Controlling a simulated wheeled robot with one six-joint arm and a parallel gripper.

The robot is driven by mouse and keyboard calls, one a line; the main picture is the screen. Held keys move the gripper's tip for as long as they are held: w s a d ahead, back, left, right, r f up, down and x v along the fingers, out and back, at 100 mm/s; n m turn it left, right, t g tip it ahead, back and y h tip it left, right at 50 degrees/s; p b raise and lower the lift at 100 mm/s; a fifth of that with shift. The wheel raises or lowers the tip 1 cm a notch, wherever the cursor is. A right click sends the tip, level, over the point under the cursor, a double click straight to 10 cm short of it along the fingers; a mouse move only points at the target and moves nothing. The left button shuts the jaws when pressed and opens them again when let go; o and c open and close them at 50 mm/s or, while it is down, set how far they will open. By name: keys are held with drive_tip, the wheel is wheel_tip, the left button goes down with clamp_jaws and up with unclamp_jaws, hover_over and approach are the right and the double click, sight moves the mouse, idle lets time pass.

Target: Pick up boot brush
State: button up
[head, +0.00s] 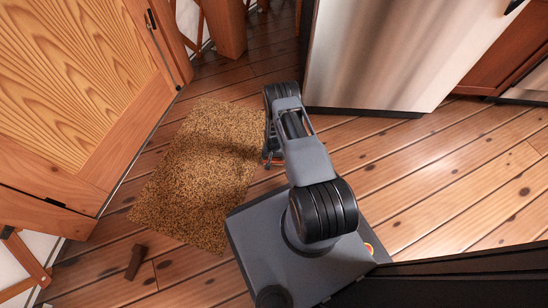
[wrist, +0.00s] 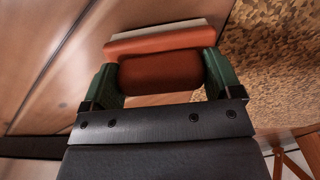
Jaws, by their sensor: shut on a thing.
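The boot brush (wrist: 160,42) shows in the wrist view as a reddish-orange block with a pale strip along its far edge. My gripper (wrist: 162,75) has its two green fingers closed on the block's sides, one at each end. In the head view my gripper (head: 272,160) is mostly hidden behind my arm, near the right edge of the mat. Only a small orange bit shows there. I cannot tell how high the brush is above the floor.
A coarse tan mat (head: 200,175) lies on the plank floor left of my arm. A small dark brown block (head: 135,262) lies on the floor below it. A wooden door (head: 80,80) stands at left, a steel appliance (head: 400,50) at upper right. Floor at right is clear.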

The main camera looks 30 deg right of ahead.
drive_tip(key=s+d+r+p, duration=0.7)
drive_tip(key=s+d+r, duration=0.3)
drive_tip(key=r, duration=0.2)
drive_tip(key=shift+p, duration=0.35)
